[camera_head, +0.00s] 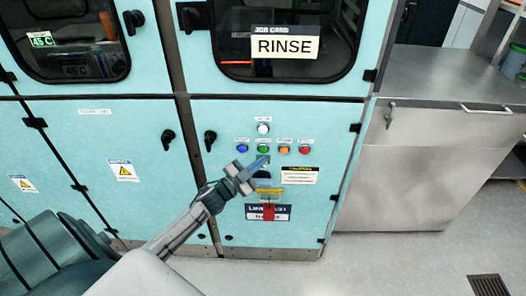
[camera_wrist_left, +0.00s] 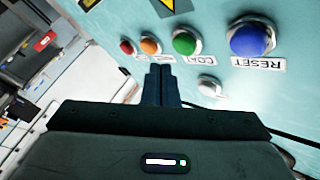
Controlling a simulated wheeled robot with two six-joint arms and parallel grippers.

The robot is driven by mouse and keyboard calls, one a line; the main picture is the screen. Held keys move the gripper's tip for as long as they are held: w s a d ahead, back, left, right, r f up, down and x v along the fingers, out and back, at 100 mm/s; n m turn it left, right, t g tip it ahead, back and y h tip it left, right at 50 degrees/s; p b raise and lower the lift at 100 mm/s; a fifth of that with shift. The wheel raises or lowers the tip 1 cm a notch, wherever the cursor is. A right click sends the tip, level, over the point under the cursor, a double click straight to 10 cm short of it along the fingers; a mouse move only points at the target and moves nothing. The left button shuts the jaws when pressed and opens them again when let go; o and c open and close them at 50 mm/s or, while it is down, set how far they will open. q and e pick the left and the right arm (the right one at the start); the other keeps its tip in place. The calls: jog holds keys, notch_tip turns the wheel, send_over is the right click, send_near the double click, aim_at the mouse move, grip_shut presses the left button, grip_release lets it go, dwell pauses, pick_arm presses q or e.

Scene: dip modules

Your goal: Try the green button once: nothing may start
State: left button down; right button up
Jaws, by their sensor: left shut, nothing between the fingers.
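The green button (camera_head: 263,149) sits in a row on the pale blue cabinet panel, between a blue and an orange button. In the left wrist view the green button (camera_wrist_left: 185,42) has a metal ring and a label partly reading "COA". My left gripper (camera_head: 262,161) is shut and empty, its tips just below the green button in the head view. In the left wrist view my left gripper's closed tips (camera_wrist_left: 161,68) point toward the panel near the green and orange buttons. A gap shows between tips and green button there. My right gripper is not in view.
Close neighbours are the blue reset button (camera_wrist_left: 250,37), orange button (camera_head: 284,150), red button (camera_head: 305,150) and a white round button or lamp (camera_head: 264,128). A "RINSE" card (camera_head: 285,46) is on the window above.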

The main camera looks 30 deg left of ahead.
pick_arm(q)
jog(key=s+d, duration=0.2)
jog(key=s, duration=0.1)
jog(key=shift+s, duration=0.15)
dwell(0.8)
jog(key=s+a+f+n+g+y, duration=0.25)
jog(key=s+f, duration=0.25)
jog(key=f, duration=0.7)
jog(key=s+a+f+n+g+y, duration=0.1)
jog(key=s+f+n+g+y, duration=0.2)
jog(key=f, duration=0.9)
jog(key=s+a+f+n+g+y, duration=0.1)
jog(key=s+f+n+g, duration=0.15)
jog(key=s+f, duration=0.6)
jog(key=s+d+f+g, duration=0.3)
jog(key=s+f, duration=0.4)
jog(key=s, duration=0.3)
jog(key=s+d+f+n+g, duration=0.1)
jog(key=s+d+f+g, duration=0.2)
jog(key=s+f, duration=0.5)
jog(key=s+d+f+g, duration=0.3)
jog(key=s+f, duration=0.5)
jog(key=s, duration=0.5)
jog(key=shift+s+d+f+n+g+h, duration=0.15)
jog(key=shift+s+d+n+g+h, duration=0.1)
jog(key=shift+n+g+h, duration=0.2)
